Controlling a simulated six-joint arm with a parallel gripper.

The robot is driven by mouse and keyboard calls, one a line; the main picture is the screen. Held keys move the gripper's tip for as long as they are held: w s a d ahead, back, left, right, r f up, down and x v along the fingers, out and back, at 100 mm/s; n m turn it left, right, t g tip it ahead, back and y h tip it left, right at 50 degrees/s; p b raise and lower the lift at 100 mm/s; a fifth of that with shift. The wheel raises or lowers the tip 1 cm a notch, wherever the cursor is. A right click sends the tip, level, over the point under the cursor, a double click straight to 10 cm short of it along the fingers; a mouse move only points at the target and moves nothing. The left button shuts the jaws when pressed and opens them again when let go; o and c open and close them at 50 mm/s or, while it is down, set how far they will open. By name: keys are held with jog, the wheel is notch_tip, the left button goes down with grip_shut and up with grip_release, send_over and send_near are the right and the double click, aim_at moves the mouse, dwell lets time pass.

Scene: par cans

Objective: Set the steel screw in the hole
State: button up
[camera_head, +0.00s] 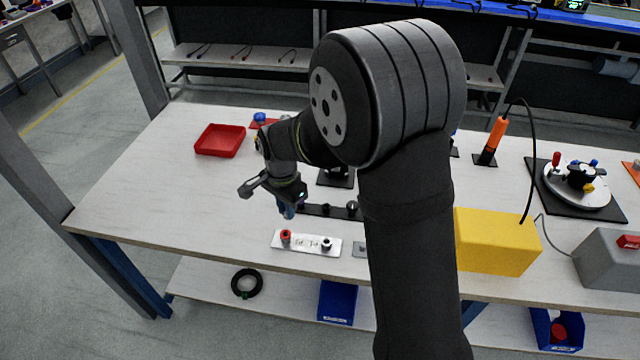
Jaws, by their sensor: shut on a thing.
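My gripper (289,207) hangs at the left end of a black strip (340,212), above and behind a pale plate (305,244). It is shut on a small part; blue shows at its tip, but I cannot tell finger from held part. The plate carries a red-topped piece (286,236) at its left and a dark and grey piece (326,244) at its right; its middle markings are too small to read. A greyish knob-like piece (352,207) stands on the black strip. I cannot tell which piece is the steel screw, or make out an open hole.
A red tray (220,140) lies at the back left. A yellow box (496,241), an orange-handled tool (495,135) and a round turntable (577,186) stand to the right. A small grey block (360,250) lies right of the plate. The table's left front is clear.

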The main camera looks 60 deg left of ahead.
jog(key=shift+s+d+f, duration=0.1)
jog(key=shift+s+f, duration=0.1)
jog(key=shift+f, duration=0.75)
jog(key=shift+s+d+f, duration=0.1)
jog(key=shift+s+f, duration=0.1)
jog(key=shift+f, duration=0.75)
jog(key=shift+s+f, duration=0.2)
jog(key=shift+f, duration=0.75)
jog(key=shift+f, duration=0.1)
jog(key=o, duration=0.5)
jog(key=o, duration=0.5)
jog(key=shift+o, duration=0.2)
notch_tip(320, 180, up, 18)
jog(key=shift+f, duration=0.25)
